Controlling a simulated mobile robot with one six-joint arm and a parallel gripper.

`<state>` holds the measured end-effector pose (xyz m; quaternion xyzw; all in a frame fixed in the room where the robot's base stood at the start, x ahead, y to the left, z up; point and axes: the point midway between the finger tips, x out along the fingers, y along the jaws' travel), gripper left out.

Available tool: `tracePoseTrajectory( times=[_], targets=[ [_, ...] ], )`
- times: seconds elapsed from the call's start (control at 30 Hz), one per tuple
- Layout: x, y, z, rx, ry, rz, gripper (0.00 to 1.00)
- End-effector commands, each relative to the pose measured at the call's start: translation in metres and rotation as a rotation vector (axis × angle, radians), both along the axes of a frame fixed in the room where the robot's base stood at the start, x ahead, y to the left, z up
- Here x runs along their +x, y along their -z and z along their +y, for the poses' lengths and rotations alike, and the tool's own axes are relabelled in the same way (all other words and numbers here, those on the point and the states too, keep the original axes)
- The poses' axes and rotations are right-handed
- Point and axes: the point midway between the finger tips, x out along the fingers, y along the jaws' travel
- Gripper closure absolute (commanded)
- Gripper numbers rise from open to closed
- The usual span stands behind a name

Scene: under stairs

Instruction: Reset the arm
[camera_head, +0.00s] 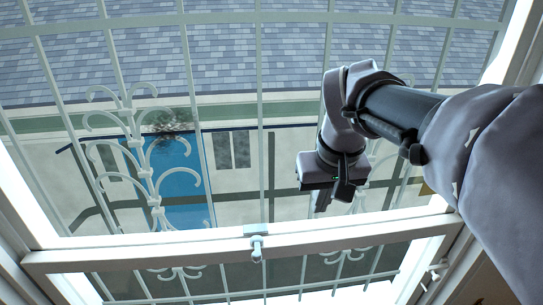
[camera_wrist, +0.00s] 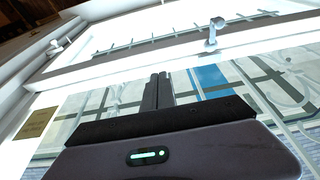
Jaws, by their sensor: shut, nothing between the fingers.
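My gripper (camera_head: 322,203) hangs at the end of my arm, right of the middle in the head view, in front of a barred window. Its fingers point down in that view. In the wrist view the gripper (camera_wrist: 158,75) shows its two dark fingers close together, shut with nothing between them. My arm comes in from the right edge of the head view and bends down at the wrist. How far the gripper is from the window bars cannot be told.
A white window frame (camera_head: 150,252) crosses the lower part of the head view, with a latch (camera_head: 257,246) at its middle. White bars with scrollwork (camera_head: 152,165) cover the window. A small tan plate (camera_wrist: 36,124) shows at left in the wrist view.

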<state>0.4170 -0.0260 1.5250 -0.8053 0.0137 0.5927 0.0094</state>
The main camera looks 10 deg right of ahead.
Motion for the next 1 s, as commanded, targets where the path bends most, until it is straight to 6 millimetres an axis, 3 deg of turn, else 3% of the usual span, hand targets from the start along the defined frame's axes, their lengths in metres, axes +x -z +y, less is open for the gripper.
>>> tracePoseTrajectory(
  times=[0.13,0.17,0.23,0.27,0.5,0.6,0.7,0.8,1.0],
  targets=[
    [-0.005,-0.014,0.000,0.001,0.000,-0.003,1.00],
    [-0.008,-0.009,0.001,0.004,0.003,-0.005,1.00],
    [-0.019,0.021,0.006,0.019,0.017,-0.018,1.00],
    [-0.026,0.040,0.010,0.032,0.028,-0.027,1.00],
    [-0.103,0.232,0.044,0.176,0.157,-0.121,1.00],
    [-0.130,0.301,0.054,0.234,0.210,-0.152,1.00],
    [-0.149,0.350,0.061,0.281,0.254,-0.173,1.00],
    [-0.159,0.373,0.065,0.308,0.280,-0.185,1.00],
    [-0.163,0.374,0.066,0.318,0.292,-0.188,1.00]
  ],
)
